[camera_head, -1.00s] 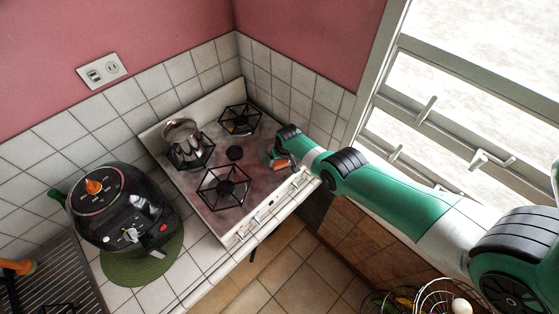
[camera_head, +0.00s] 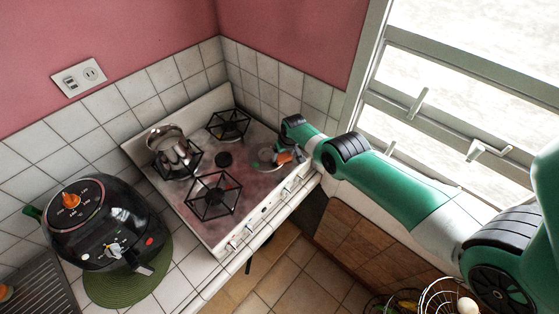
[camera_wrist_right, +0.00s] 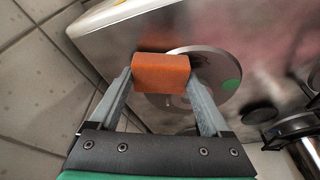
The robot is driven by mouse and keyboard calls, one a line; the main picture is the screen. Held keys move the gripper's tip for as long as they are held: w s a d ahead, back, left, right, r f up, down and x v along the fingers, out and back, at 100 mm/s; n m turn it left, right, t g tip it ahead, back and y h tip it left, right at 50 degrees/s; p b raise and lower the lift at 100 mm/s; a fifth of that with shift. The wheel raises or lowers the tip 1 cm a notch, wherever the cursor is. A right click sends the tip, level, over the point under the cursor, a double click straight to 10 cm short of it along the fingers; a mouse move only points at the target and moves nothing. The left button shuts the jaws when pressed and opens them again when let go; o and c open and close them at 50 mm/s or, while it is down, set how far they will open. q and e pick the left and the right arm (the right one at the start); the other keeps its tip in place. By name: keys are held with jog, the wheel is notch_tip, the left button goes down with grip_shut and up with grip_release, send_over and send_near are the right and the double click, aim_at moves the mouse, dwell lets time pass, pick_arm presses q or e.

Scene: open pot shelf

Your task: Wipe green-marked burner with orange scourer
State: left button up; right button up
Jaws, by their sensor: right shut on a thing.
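The orange scourer (camera_wrist_right: 161,72) is a small block held between the two fingers of my right gripper (camera_wrist_right: 160,78). It also shows in the head view (camera_head: 285,157), at the right end of the stove. The green-marked burner (camera_wrist_right: 222,62) is a flat silver disc with a green dot on its right part. The scourer overlaps the disc's left part in the wrist view; I cannot tell whether they touch. In the head view the burner (camera_head: 261,156) lies just left of the scourer, partly hidden by my right gripper (camera_head: 284,158). My left gripper is out of view.
The white stove (camera_head: 165,186) has several black grates. A metal kettle (camera_head: 170,142) stands on the left rear grate. A black cooker (camera_head: 98,232) sits on a green mat (camera_head: 128,286) at left. Tiled walls close off the back and right.

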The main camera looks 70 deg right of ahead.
aim_at(270, 169)
jog(key=shift+d+r, duration=0.1)
jog(key=shift+w+a+r+p, duration=0.1)
jog(key=shift+a+p, duration=0.15)
jog(key=shift+p, duration=0.2)
jog(key=shift+w+a+p, duration=0.3)
jog(key=shift+a+p, duration=0.3)
jog(key=shift+a, duration=0.3)
jog(key=shift+w+a, duration=0.35)
jog(key=shift+a, duration=0.25)
jog(key=shift+w+a+f+p, duration=0.15)
jog(key=shift+a+p, duration=0.2)
jog(key=shift+a, duration=0.2)
jog(key=shift+w+a+f+p, duration=0.15)
jog(key=shift+a+p, duration=0.15)
jog(key=shift+a, duration=0.25)
jog(key=shift+w+a+f, duration=0.1)
jog(key=shift+w+a, duration=0.05)
jog(key=shift+a, duration=0.35)
notch_tip(270, 169, up, 6)
jog(key=p, duration=0.6)
